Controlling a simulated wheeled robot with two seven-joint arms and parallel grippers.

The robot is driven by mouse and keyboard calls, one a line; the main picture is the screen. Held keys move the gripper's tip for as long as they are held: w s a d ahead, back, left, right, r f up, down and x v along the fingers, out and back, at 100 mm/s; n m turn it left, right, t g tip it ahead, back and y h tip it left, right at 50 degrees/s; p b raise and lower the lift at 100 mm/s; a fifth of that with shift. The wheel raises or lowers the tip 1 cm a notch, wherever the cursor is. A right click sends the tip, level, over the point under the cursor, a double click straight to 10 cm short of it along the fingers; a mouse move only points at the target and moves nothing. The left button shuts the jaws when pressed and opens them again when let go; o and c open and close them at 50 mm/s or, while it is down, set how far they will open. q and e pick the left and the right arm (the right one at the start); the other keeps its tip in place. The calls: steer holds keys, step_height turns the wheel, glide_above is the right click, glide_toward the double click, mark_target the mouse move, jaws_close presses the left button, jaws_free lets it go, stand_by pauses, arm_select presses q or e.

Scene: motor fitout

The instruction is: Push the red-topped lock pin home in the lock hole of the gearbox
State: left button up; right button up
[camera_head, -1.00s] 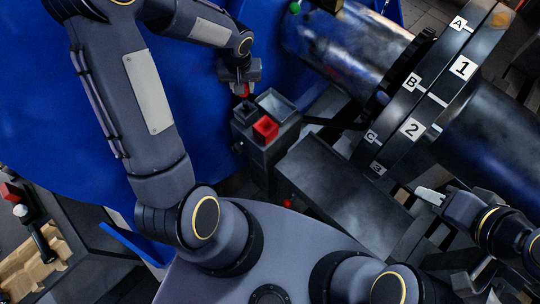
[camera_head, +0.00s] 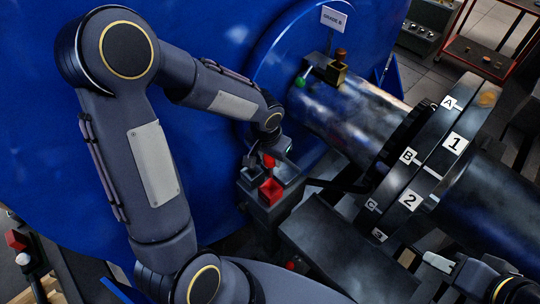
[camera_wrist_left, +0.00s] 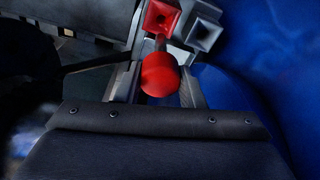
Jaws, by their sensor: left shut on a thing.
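The red-topped lock pin (camera_wrist_left: 159,75) is held between the fingers of my left gripper (camera_wrist_left: 160,88), which is shut on it. In the head view the red top (camera_head: 268,160) shows just above the holder block with the red square socket (camera_head: 271,191). The pin's lower part is hidden. The gearbox seems to be the large blue housing (camera_head: 225,40) with the metal shaft; I cannot make out its lock hole. My right gripper (camera_head: 440,262) is at the lower right beside the numbered ring, partly cut off; its opening is unclear.
The holder block (camera_head: 268,212) also has a grey socket, seen in the wrist view (camera_wrist_left: 203,33). A green knob (camera_head: 300,81) and a brown-topped fitting (camera_head: 340,62) stand on the shaft's housing. The lettered, numbered ring (camera_head: 430,165) stands to the right. A red cart (camera_head: 490,55) is behind.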

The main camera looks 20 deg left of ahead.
mark_target(271, 168)
arm_select(q)
steer(key=shift+f+b, duration=2.85)
steer(key=shift+f, duration=0.1)
steer(key=shift+b, duration=0.5)
steer(key=shift+f+b, duration=3.05)
steer(key=o, duration=1.1)
steer(key=shift+o, duration=0.2)
steer(key=shift+r, duration=0.1)
steer(key=r, duration=0.5)
steer(key=s+r, duration=0.1)
steer(key=r, duration=0.1)
steer(key=shift+a+r+p, duration=0.1)
steer(key=shift+r+p, duration=0.2)
steer(key=shift+r, duration=0.05)
steer(key=shift+s, duration=0.15)
steer(key=s+a, duration=0.4)
steer(key=s, duration=0.7)
steer(key=shift+a, duration=0.3)
